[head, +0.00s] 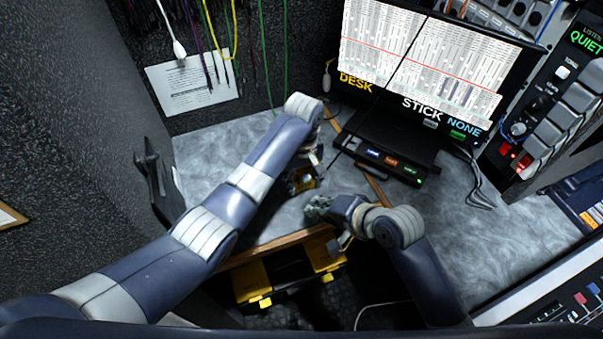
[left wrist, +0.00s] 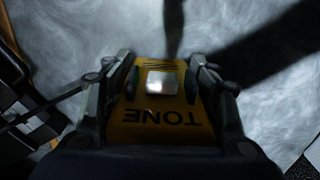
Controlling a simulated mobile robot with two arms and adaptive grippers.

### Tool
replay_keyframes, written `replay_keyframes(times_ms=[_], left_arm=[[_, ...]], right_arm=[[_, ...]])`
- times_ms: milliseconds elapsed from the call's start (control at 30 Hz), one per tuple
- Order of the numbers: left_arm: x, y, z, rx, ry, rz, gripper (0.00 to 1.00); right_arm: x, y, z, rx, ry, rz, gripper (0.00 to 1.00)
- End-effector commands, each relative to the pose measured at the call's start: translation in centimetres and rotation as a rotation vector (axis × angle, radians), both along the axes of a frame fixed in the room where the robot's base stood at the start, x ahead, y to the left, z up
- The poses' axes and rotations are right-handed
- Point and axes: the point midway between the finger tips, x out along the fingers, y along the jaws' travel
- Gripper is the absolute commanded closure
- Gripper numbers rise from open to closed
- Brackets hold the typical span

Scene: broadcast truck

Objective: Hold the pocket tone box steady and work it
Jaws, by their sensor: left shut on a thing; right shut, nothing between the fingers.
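The pocket tone box (head: 304,182) is small and yellow-orange with dark parts, low over or on the grey desk near its front edge. In the left wrist view the box (left wrist: 150,133) shows the word TONE upside down and a pale square (left wrist: 161,83) on its face. My left gripper (left wrist: 163,80) is shut on the box, one finger on each side. In the head view my left arm partly hides it. My right gripper (head: 313,208) is shut and empty, just below and right of the box, apart from it.
A black device with lit buttons (head: 385,153) stands behind, below a screen (head: 425,60). A panel of switches (head: 540,110) is at the right. A yellow and black case (head: 252,284) lies below the desk's wooden front edge (head: 270,246).

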Motion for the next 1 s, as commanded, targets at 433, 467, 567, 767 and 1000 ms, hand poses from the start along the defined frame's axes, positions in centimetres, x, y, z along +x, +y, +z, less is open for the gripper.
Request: replay_keyframes(times_ms=[433, 467, 567, 767, 1000], left_arm=[[0.03, 0.24, -0.14, 0.004, 0.001, 0.002, 0.75], [0.03, 0.25, -0.14, 0.004, 0.000, 0.002, 0.75], [0.03, 0.24, -0.14, 0.004, 0.001, 0.002, 0.26], [0.03, 0.15, -0.07, 0.003, 0.000, 0.001, 0.23], [0.10, 0.06, 0.37, 0.001, -0.003, 0.001, 0.23]], right_arm=[[-0.76, -0.32, 0.01, 0.000, 0.000, 0.000, 1.00], [-0.76, -0.31, 0.01, 0.000, 0.000, 0.000, 1.00], [-0.76, -0.31, 0.00, 0.000, 0.000, 0.000, 1.00], [-0.74, -0.30, 0.02, 0.000, 0.000, 0.000, 1.00], [-0.75, -0.30, 0.03, 0.000, 0.000, 0.000, 1.00]])
